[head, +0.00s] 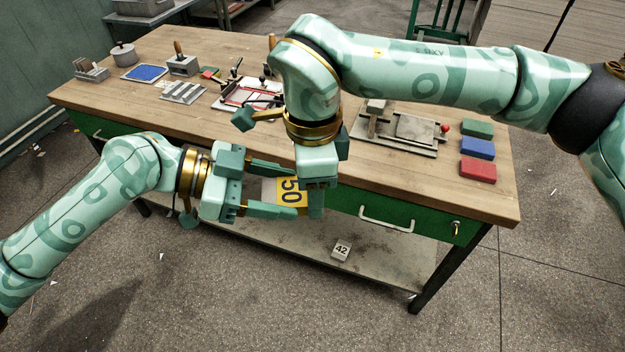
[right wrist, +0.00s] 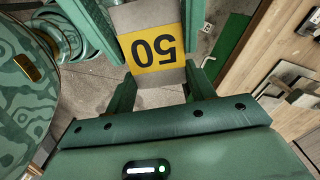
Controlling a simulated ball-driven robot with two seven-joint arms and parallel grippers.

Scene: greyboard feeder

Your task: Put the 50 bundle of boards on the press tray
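The 50 bundle (head: 288,192) is a grey block with a yellow label marked 50, held in the air in front of the table's front edge. My left gripper (head: 278,190) has its fingers on two opposite sides of it and appears shut on it. My right gripper (head: 312,212) points down at the bundle's other end. In the right wrist view its fingers straddle the near end of the bundle (right wrist: 150,15); whether they press on it is unclear. A metal fixture with a flat grey plate (head: 415,129) and a red knob stands on the table, possibly the press tray.
On the wooden table (head: 350,172), red (head: 478,170), blue (head: 478,148) and green (head: 478,128) blocks lie at the right. A red-framed device (head: 250,97), a blue pad (head: 145,73) and a pot (head: 123,54) stand left. A block marked 42 (head: 341,250) lies on the lower shelf.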

